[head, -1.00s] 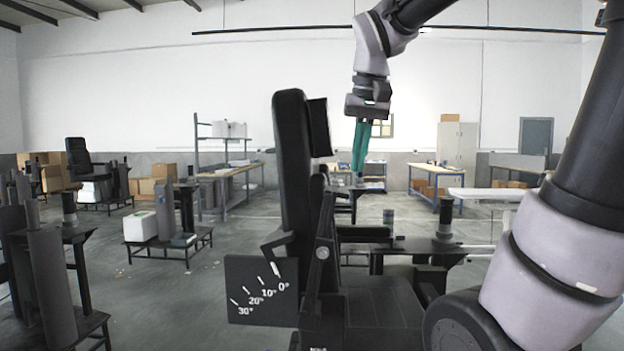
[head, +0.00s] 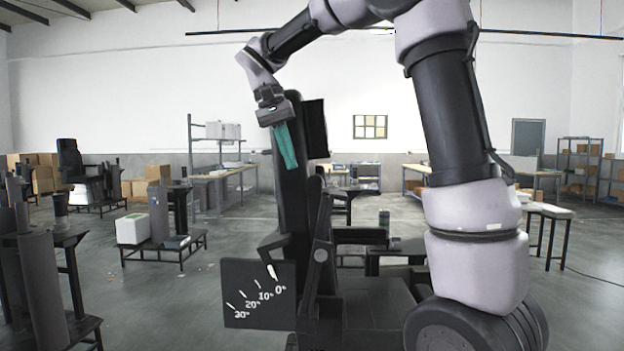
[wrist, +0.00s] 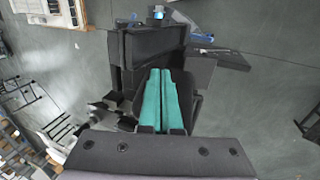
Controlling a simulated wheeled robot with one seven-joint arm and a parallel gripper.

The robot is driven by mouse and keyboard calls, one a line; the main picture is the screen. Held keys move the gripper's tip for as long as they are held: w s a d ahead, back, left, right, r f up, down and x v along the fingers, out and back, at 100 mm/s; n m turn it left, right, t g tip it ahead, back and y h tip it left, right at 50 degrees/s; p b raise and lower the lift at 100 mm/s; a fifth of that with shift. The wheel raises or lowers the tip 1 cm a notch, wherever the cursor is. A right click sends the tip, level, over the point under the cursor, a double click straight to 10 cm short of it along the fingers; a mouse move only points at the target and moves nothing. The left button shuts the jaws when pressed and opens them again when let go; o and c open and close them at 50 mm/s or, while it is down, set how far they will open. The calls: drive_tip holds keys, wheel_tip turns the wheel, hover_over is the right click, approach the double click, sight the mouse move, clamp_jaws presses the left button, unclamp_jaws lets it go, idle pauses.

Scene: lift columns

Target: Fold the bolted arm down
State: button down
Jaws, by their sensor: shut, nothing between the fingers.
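A black seat with a tall upright backrest (head: 292,205) stands at the centre of the head view. A dark arm with a round bolt (head: 321,254) stands almost upright at the seat's near side, just right of the backrest. A flat dark pad (head: 361,236) lies level beyond it. My gripper (head: 291,166) has teal fingers, shut and empty, pointing down. In the head view it overlaps the upper backrest, above the bolted arm and apart from it. In the wrist view the teal fingers (wrist: 166,72) lie together over dark seat parts; the bolted arm cannot be told there.
An angle plate (head: 250,308) marked 0° to 30° sits at the seat's lower left, its white pointer near 0°. A low stand with a white box (head: 132,228) is to the left. Dark columns (head: 45,285) stand at the near left. Open floor lies between.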

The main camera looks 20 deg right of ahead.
drive_tip(key=s+d+f, duration=0.1)
drive_tip(key=d+f, duration=0.4)
drive_tip(key=shift+s, duration=0.35)
drive_tip(key=shift+d, duration=0.15)
